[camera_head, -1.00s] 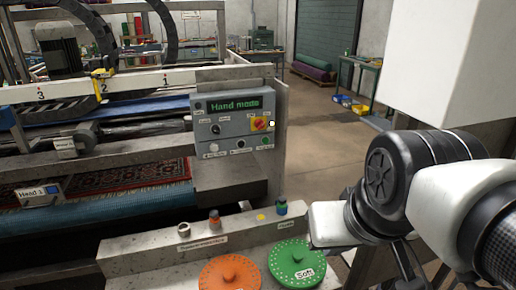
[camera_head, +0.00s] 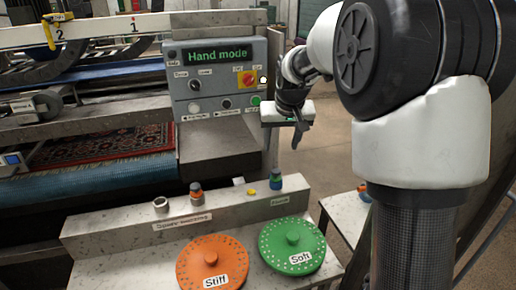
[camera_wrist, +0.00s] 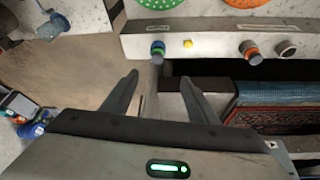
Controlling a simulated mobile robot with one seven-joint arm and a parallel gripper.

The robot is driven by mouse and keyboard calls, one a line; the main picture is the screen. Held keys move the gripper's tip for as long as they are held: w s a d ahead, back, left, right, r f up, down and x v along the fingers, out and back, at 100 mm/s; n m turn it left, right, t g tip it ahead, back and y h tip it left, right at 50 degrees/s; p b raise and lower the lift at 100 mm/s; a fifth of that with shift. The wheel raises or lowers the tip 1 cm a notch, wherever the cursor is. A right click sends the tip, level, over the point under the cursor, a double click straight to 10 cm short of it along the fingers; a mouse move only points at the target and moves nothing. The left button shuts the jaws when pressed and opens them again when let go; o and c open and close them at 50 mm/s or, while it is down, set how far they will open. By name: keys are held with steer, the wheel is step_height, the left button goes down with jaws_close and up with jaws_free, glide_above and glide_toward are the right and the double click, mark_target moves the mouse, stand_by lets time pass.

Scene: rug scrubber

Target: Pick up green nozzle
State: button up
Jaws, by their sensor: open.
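The green nozzle (camera_head: 275,182), a small upright piece with green and blue bands, stands on the grey ledge at the right, by a label. It also shows in the wrist view (camera_wrist: 158,48), at the upper middle. My gripper (camera_wrist: 159,79) is open and empty, and in that view the nozzle appears beyond the gap between its fingers. In the head view my gripper (camera_head: 299,130) hangs above and beyond the ledge, near the control panel, apart from the nozzle. One finger there is partly hidden.
An orange-banded nozzle (camera_head: 196,191), a grey ring-like piece (camera_head: 160,204) and a small yellow piece (camera_head: 251,192) share the ledge. Orange "Stiff" (camera_head: 200,262) and green "Soft" (camera_head: 280,233) discs lie in front. The control panel (camera_head: 205,90) stands behind, close to my gripper.

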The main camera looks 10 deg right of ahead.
step_height(320, 180, down, 2)
steer(key=w, duration=0.2)
steer(key=b, duration=0.1)
glide_above(276, 170)
steer(key=s, duration=0.3)
steer(key=f, duration=1)
steer(key=shift+a, duration=0.3)
steer(key=shift+w+d+b+x, duration=0.1)
steer(key=shift+d+b+x, duration=0.1)
steer(key=shift+x, duration=1.3)
steer(key=shift+w+d+b+x, duration=0.15)
steer(key=shift+b+x, duration=0.05)
steer(key=shift+x, duration=1.3)
steer(key=shift+r, duration=0.1)
steer(key=shift+r, duration=0.1)
steer(key=c, duration=1.3)
